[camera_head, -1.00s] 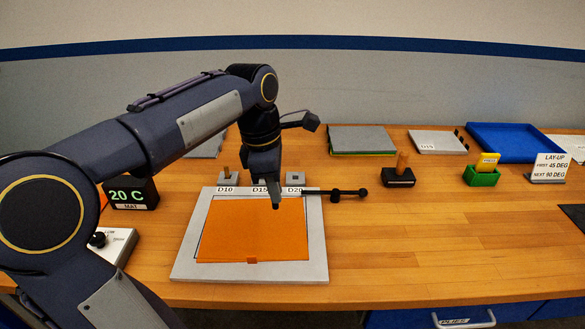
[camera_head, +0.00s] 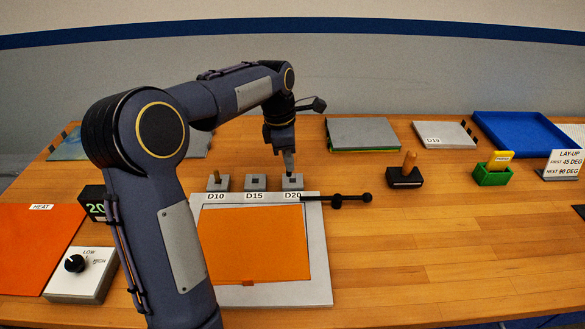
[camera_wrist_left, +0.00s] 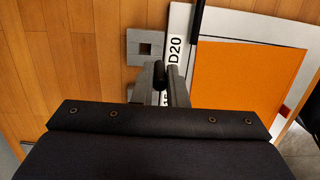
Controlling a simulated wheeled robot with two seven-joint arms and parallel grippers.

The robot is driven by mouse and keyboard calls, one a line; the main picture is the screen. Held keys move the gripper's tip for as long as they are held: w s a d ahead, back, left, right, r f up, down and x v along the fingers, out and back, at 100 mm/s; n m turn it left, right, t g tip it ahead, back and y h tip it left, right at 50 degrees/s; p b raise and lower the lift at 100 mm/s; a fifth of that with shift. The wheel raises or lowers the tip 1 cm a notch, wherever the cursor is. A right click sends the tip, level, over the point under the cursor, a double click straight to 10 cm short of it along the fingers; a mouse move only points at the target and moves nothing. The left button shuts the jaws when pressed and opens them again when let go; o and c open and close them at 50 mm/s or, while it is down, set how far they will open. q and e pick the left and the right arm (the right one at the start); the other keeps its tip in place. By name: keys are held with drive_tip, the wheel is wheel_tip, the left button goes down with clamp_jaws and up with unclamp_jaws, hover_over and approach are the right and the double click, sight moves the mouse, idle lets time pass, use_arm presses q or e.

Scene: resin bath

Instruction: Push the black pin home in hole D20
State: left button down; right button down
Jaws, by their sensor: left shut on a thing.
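The D20 block (camera_head: 292,183) is a small grey block behind the grey plate, above its D20 label. In the left wrist view the D20 block (camera_wrist_left: 145,49) shows a square hole with nothing visible standing in it. My left gripper (camera_head: 289,165) is over the D20 block in the head view, pointing down. In the left wrist view my left gripper (camera_wrist_left: 160,88) is shut on a dark piece, the black pin (camera_wrist_left: 158,74), mostly hidden by the fingers. Its lower end and exact height above the block cannot be told. My right gripper is not in view.
A black bar with knobs (camera_head: 337,199) sticks out right of the plate (camera_head: 318,260). A black block with a wooden handle (camera_head: 404,177) stands further right.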

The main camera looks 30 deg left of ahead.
use_arm(q)
drive_tip(key=w+f, duration=0.2)
drive_tip(key=shift+w+a+f, duration=0.1)
drive_tip(key=shift+a+f, duration=0.05)
drive_tip(key=shift+f, duration=0.15)
drive_tip(key=shift+w+f, duration=0.1)
drive_tip(key=shift+f, duration=1.55)
drive_tip(key=shift+f, duration=0.15)
drive_tip(key=c, duration=1.5)
unclamp_jaws()
drive_tip(key=shift+o, duration=0.2)
